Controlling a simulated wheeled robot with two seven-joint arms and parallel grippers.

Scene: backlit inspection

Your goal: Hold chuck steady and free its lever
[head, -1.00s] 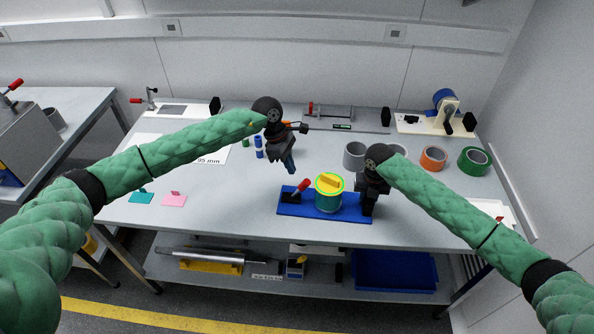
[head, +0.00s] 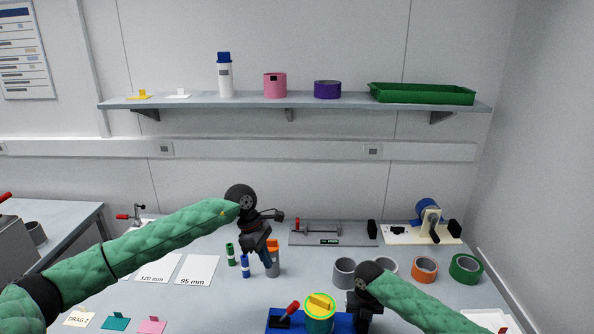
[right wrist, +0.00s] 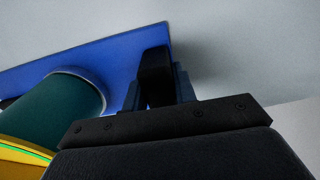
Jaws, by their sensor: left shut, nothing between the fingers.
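The chuck is a teal cylinder (head: 319,324) with a yellow-green rim and a yellow lever (head: 320,302) across its top. It stands on a blue base (head: 345,321), cut off by the head view's lower edge. A red-handled clamp (head: 289,309) sits left of it. My left gripper (head: 270,268) is shut and empty, above and left of the chuck, apart from it. My right gripper (head: 362,321) is at the base's right end. In the right wrist view its fingers (right wrist: 158,95) flank a black upright block (right wrist: 155,72) closely, beside the teal cylinder (right wrist: 62,105).
Grey rings (head: 344,272), an orange roll (head: 424,269) and a green roll (head: 466,269) stand right. A wall shelf (head: 300,104) is above.

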